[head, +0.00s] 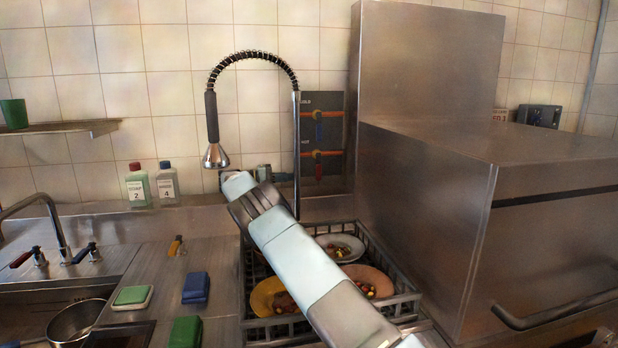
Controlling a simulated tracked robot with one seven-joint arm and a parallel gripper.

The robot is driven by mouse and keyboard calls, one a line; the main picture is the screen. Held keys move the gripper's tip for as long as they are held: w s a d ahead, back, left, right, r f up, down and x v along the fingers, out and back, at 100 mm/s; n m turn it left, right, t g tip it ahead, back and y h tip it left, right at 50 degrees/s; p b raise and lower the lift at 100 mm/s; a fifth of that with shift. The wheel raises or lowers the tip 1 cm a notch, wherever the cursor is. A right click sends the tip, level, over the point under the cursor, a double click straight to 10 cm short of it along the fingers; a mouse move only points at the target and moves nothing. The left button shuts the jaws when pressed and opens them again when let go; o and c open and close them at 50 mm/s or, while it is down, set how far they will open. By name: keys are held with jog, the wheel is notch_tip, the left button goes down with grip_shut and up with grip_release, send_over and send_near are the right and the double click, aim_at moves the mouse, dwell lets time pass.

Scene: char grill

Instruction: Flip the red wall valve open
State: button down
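The red wall valve (318,168) is on a dark panel (334,104) on the tiled wall, on the lower orange pipe under a label that seems to read HOT. Its small red handle appears to hang upright, across the pipe. A blue-handled valve (318,130) sits above it on the upper pipe. My arm reaches up from the bottom right, and its end, with my gripper (264,173), is left of and slightly below the red valve, apart from it in the picture. The fingers are small and partly hidden by the arm, so their opening is unclear.
A spring-hose faucet (212,130) rises left of the panel. A steel dishwasher (430,200) stands close on the right. A dish rack (350,230) with plates of food lies below my arm. Two bottles (138,188) stand by the wall; sponges (196,288) lie on the counter.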

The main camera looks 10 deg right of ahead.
jog(key=d, duration=0.8)
jog(key=shift+d+f, duration=0.25)
jog(key=shift+d, duration=0.25)
jog(key=shift+d+f, duration=0.2)
jog(key=shift+d, duration=0.3)
jog(key=a, duration=1.4)
jog(key=shift+f, duration=0.1)
